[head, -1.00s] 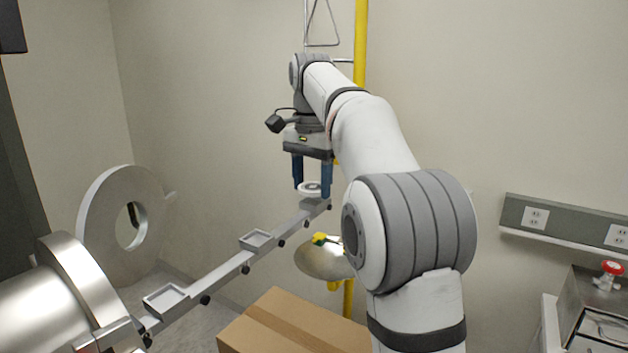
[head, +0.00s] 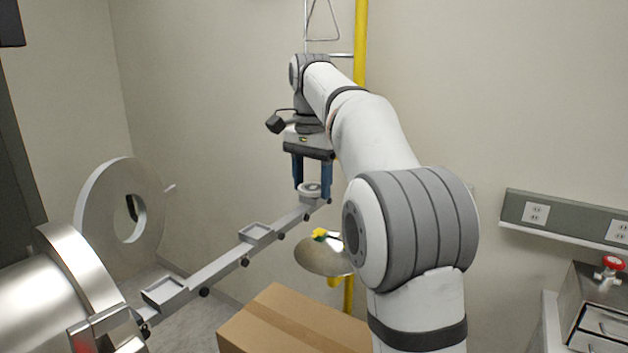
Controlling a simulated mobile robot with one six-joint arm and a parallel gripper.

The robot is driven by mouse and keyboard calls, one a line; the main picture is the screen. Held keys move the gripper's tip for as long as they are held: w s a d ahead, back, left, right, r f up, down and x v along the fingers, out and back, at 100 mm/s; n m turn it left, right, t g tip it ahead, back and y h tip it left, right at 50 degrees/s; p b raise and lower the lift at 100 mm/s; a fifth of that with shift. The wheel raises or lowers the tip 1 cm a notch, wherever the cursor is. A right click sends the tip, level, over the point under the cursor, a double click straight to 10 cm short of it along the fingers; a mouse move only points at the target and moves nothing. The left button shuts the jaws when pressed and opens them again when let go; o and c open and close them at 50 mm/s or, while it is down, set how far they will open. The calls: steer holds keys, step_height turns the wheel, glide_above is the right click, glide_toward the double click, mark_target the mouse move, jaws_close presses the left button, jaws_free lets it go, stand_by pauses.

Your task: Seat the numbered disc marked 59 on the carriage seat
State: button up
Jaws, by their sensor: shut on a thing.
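My gripper (head: 312,189) hangs down with its two blue fingers closed on a pale round disc (head: 311,187) with a dark centre. No number can be read on the disc at this size. The disc is right over the far end of a long grey rail (head: 212,267), where a small block (head: 313,200) lies directly below it. Whether the disc touches the block cannot be told. The rail carries two square shallow trays, one midway (head: 256,234) and one near the chamber (head: 165,294).
A metal chamber (head: 38,305) with a thick flange stands at lower left, its round door (head: 92,215) open behind. A cardboard box (head: 290,325) stands below the rail. A metal bowl (head: 318,256) and yellow pipe (head: 360,30) are behind. A counter unit (head: 595,310) is at right.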

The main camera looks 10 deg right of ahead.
steer(key=shift+f, duration=0.25)
steer(key=o, duration=1.1)
steer(key=shift+r, duration=0.15)
steer(key=shift+r+p, duration=0.65)
steer(key=shift+r, duration=3.15)
